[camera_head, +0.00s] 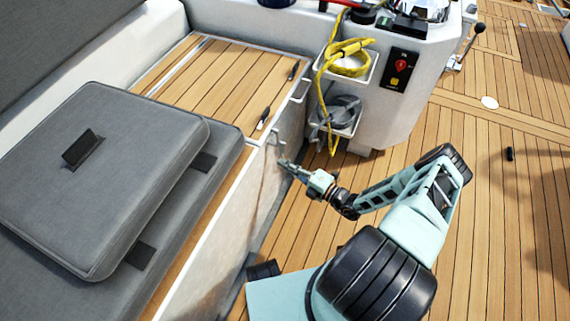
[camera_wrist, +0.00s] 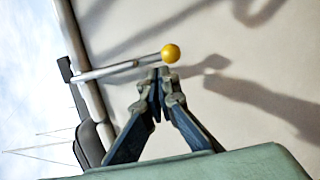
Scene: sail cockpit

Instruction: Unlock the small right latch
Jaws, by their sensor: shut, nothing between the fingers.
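A small latch shows in the wrist view as a thin grey metal rod (camera_wrist: 112,70) with a yellow ball (camera_wrist: 171,53) at its end. The rod runs from the seat edge across the pale bench side. My gripper (camera_wrist: 157,74) is shut and empty, its fingertips close together just below the yellow ball in the picture. I cannot tell whether they touch it. In the head view my gripper (camera_head: 283,163) is beside the bench's side wall, below a grey fitting (camera_head: 277,138) at the seat edge. The yellow ball is not clear there.
The wooden seat (camera_head: 215,75) carries small black fittings near its edge. Grey cushions (camera_head: 105,165) lie to the left. A white console (camera_head: 385,110) with a yellow rope (camera_head: 347,56) stands behind my gripper. The plank deck (camera_head: 500,180) to the right is mostly clear.

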